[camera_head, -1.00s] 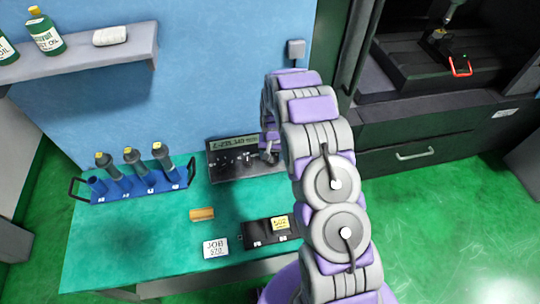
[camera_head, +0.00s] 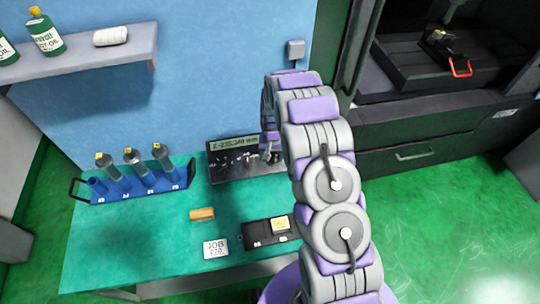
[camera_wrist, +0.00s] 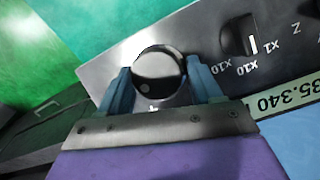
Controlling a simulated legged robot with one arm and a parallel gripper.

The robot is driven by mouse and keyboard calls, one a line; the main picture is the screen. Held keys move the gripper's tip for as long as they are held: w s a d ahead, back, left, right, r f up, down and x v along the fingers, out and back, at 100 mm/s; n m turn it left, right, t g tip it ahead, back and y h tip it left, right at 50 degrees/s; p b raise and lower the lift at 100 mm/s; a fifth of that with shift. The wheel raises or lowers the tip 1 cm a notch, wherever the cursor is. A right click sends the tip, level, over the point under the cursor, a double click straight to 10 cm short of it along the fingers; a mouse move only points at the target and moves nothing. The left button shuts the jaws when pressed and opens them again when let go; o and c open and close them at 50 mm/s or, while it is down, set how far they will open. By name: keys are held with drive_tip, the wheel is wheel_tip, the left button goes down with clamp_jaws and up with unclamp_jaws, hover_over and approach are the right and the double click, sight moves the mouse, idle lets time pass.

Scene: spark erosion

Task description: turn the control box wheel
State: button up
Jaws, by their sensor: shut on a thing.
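The control box (camera_head: 222,172) stands at the back of the green bench, a dark sloped panel with a lit display (camera_head: 233,143) showing a Z value in mm. Its wheel (camera_wrist: 158,72) is a round, shiny black knob with a small dimple, near the panel edge in the wrist view. My gripper (camera_wrist: 160,84) is shut on the wheel, one blue finger on each side. In the head view my gripper (camera_head: 267,152) reaches the box's right part, and my arm hides the wheel there. A selector knob (camera_wrist: 238,42) marked x1, x10 and more sits beside the wheel.
A blue rack (camera_head: 135,190) with several tools stands left on the bench. A brass block (camera_head: 202,214), a JOB card (camera_head: 215,248) and a black tray (camera_head: 262,234) with a yellow note lie in front. The dark machine (camera_head: 410,125) stands at right.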

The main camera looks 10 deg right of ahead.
sight(274, 156)
drive_tip(key=shift+d, duration=0.15)
drive_tip(key=o, duration=0.7)
drive_tip(key=shift+f, duration=0.1)
drive_tip(key=shift+c, duration=0.2)
drive_tip(key=shift+o, duration=1.3)
drive_tip(key=shift+d, duration=0.3)
drive_tip(key=shift+a, duration=0.2)
drive_tip(key=shift+a, duration=0.1)
drive_tip(key=shift+a+r, duration=0.15)
drive_tip(key=shift+r, duration=0.25)
wheel_tip(274, 156, up, 17)
drive_tip(key=shift+d+f, duration=0.2)
drive_tip(key=shift+d, duration=0.25)
